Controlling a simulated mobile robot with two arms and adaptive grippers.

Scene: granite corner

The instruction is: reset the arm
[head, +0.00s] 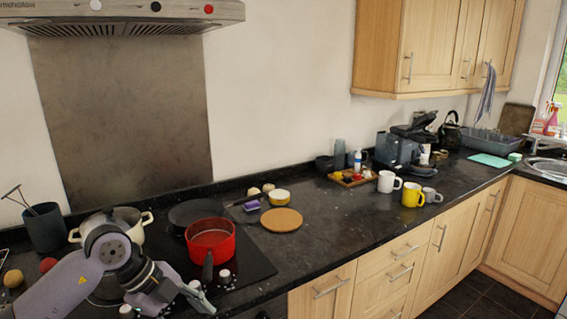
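My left arm comes in from the lower left, over the front left of the hob. Its gripper (203,298) is low at the hob's front edge, in front of the red pot (211,241). The pot's dark handle points toward the gripper, with a visible space between them. The gripper is small and seen at an angle, so its opening is unclear. I see nothing clearly held in it. My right gripper is out of view.
A cream pot (128,218) stands behind my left arm, partly hidden by it. A round cork mat (282,220) lies right of the red pot. White (387,181) and yellow (411,194) mugs stand farther right. The counter between mat and mugs is mostly clear.

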